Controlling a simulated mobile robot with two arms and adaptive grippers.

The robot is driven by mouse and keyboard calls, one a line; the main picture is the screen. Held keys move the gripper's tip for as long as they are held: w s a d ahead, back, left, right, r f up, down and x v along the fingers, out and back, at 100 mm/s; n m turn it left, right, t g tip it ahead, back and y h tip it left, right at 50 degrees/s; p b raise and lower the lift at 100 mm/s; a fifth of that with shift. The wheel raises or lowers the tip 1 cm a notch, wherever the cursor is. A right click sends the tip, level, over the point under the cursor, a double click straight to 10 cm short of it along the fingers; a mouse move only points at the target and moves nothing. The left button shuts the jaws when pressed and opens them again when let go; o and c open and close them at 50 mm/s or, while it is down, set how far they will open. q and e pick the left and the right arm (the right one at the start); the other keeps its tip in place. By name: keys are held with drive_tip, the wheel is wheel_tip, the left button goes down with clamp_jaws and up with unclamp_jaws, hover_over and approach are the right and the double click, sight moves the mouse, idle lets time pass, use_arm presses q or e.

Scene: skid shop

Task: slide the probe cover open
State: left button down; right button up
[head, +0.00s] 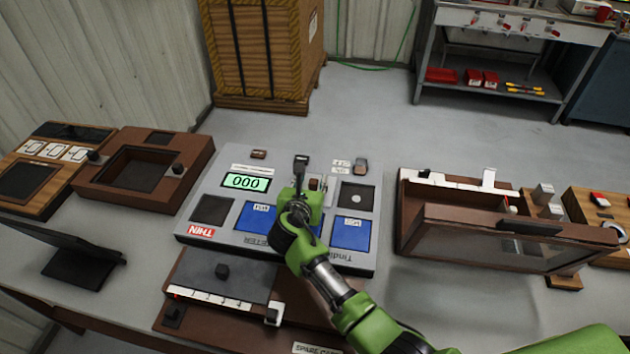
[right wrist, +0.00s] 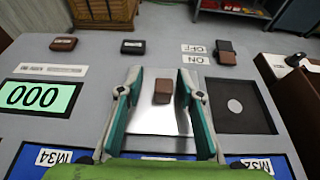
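The probe cover looks to be a shiny metal plate (right wrist: 155,118) on the grey tester panel (head: 300,152), with a small brown knob (right wrist: 162,91) on it. A dark square recess with a pale round disc (right wrist: 235,105) lies uncovered just right of the plate; it also shows in the head view (head: 357,197). My right gripper (right wrist: 160,92) is over the plate, its two fingers apart on either side of the knob, with gaps to both. In the head view my green right gripper (head: 302,188) hides most of the plate. My left gripper is out of view.
The panel has a green 000 display (head: 246,182), blue pads (head: 352,232) and a dark switch (right wrist: 226,57) by ON and OFF labels. A brown box with a clear front (head: 480,240) stands right, a brown framed box (head: 145,170) left, a slider unit (head: 215,285) in front.

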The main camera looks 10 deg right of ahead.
drive_tip(key=shift+a, duration=0.1)
drive_tip(key=shift+s, duration=0.1)
drive_tip(key=shift+s+r, duration=0.15)
drive_tip(key=shift+s, duration=0.1)
drive_tip(key=v, duration=1.1)
drive_tip(key=shift+a, duration=0.3)
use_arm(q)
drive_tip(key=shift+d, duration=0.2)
